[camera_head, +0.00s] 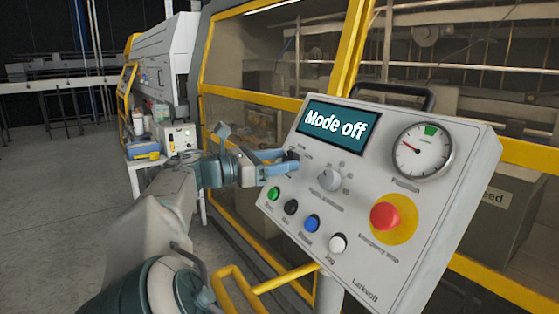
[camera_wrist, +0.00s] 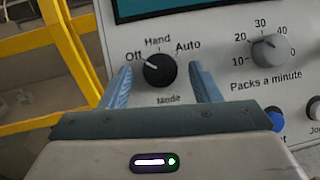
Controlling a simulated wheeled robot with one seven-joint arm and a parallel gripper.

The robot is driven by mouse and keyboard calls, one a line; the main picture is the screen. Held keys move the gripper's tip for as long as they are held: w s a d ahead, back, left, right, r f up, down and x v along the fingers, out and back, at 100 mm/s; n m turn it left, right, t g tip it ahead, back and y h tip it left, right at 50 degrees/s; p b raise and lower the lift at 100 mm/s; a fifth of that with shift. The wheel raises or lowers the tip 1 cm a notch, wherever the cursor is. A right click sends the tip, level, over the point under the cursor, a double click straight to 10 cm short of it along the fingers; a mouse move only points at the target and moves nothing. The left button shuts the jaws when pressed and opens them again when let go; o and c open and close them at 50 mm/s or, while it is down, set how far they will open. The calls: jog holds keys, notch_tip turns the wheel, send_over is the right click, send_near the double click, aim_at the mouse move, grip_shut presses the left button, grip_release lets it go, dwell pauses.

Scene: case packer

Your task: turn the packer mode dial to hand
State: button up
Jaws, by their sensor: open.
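The mode dial (camera_wrist: 160,70) is a round black knob on the grey control panel (camera_head: 418,272). In the wrist view it is labelled Off, Hand and Auto, and its white pointer line is toward Off. The screen (camera_head: 332,127) reads "Mode off". My gripper (camera_wrist: 164,82) is open, with one blue finger on each side of the dial; I cannot tell whether either finger touches it. In the head view my gripper (camera_head: 285,160) is at the panel's left side and mostly hides the dial.
The packs a minute dial (camera_wrist: 268,48) sits to the right of the mode dial. Green, black, blue (camera_head: 312,223) and white buttons line the lower panel. A red emergency stop (camera_head: 385,216) is at right. A yellow guard frame (camera_head: 252,97) stands behind the panel.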

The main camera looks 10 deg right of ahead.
jog(key=c, duration=1)
